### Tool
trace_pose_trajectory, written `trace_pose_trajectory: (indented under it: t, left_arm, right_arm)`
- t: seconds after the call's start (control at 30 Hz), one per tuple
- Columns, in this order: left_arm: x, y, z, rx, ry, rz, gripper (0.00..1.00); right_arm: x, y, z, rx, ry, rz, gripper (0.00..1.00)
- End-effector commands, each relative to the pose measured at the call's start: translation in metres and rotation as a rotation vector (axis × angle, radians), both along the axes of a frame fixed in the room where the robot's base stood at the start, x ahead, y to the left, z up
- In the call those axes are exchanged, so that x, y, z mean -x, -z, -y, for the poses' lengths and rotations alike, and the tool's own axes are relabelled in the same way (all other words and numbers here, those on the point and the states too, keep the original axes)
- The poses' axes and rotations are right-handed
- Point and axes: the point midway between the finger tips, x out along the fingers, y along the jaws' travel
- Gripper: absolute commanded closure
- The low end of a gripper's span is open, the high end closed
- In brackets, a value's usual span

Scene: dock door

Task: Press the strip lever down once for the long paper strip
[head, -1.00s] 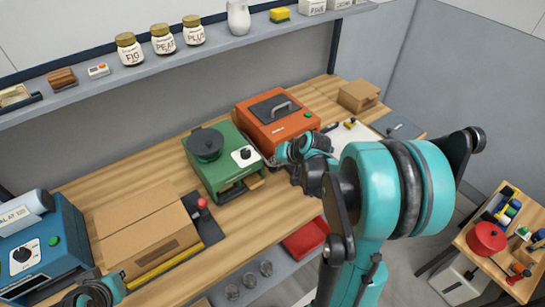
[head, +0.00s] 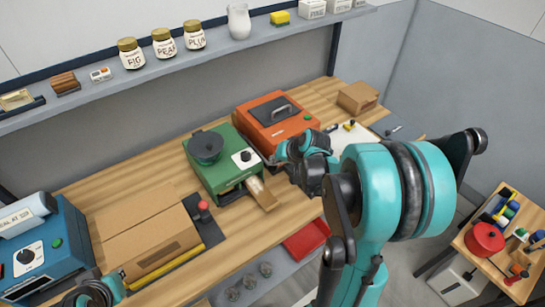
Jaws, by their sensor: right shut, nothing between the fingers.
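The green machine (head: 223,172) stands on the wooden bench, with a dark round reel (head: 206,146) on top and a white dial plate (head: 244,156) on its sloped face. A long brown paper strip (head: 263,194) sticks out of its front and slopes down toward the bench edge. My right gripper (head: 277,160) is shut and empty, close to the machine's right side. The strip lever cannot be clearly made out there; the gripper may hide it. Part of my left arm's end (head: 92,292) shows at the bottom left; its fingers are unclear.
An orange machine (head: 262,112) stands just behind my right gripper. A red tray (head: 306,240) is below the bench edge.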

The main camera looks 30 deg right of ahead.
Motion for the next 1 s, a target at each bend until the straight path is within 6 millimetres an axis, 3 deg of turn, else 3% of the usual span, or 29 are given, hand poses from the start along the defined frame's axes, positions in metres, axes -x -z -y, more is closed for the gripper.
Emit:
trace_pose_trajectory:
  t: [0.63,1.0]
  left_arm:
    - [0.000,-0.031,0.000,0.000,0.000,0.000,1.00]
    - [0.000,-0.032,0.000,0.000,0.000,0.000,1.00]
  right_arm:
    - [-0.006,-0.041,0.000,0.000,0.000,0.000,1.00]
    - [-0.007,-0.043,0.000,0.000,0.000,0.000,1.00]
